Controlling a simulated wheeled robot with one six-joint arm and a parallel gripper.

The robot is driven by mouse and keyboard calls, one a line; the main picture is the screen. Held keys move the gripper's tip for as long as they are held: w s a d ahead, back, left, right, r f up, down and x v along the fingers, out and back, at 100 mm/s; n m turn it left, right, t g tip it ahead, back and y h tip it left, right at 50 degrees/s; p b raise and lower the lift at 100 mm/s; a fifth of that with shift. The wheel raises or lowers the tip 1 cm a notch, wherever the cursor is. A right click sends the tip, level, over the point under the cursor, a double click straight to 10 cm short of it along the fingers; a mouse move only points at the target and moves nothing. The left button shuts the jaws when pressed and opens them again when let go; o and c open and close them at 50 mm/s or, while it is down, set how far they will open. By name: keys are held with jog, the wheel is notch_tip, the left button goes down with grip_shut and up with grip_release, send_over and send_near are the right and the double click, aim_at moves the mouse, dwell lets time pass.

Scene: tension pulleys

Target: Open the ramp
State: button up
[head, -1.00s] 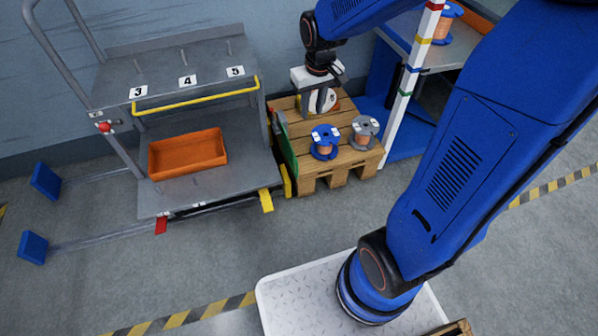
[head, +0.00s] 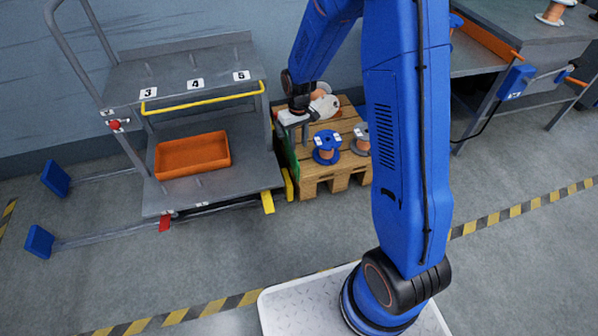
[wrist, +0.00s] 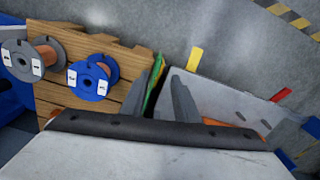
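A narrow upright panel with a green face, seemingly the ramp (head: 291,152), stands between the grey cart (head: 222,185) and the wooden pallet (head: 322,170). My gripper (head: 297,137) points down above its top edge. In the wrist view my gripper (wrist: 164,76) shows two grey fingers apart, with the green panel (wrist: 153,82) between them, close to the left finger. I see no clear contact on both sides. Its lower part is hidden by the gripper body.
A blue spool (head: 327,147), a grey spool (head: 360,140) and a white-flanged spool (head: 325,104) stand on the pallet, close right of my gripper. The cart holds an orange tray (head: 192,155) and has a yellow bar (head: 203,96). Open floor lies in front.

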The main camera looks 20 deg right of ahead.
aim_at(298, 166)
notch_tip(298, 166, down, 16)
jog(key=shift+f, duration=0.25)
dwell(0.4)
grip_shut()
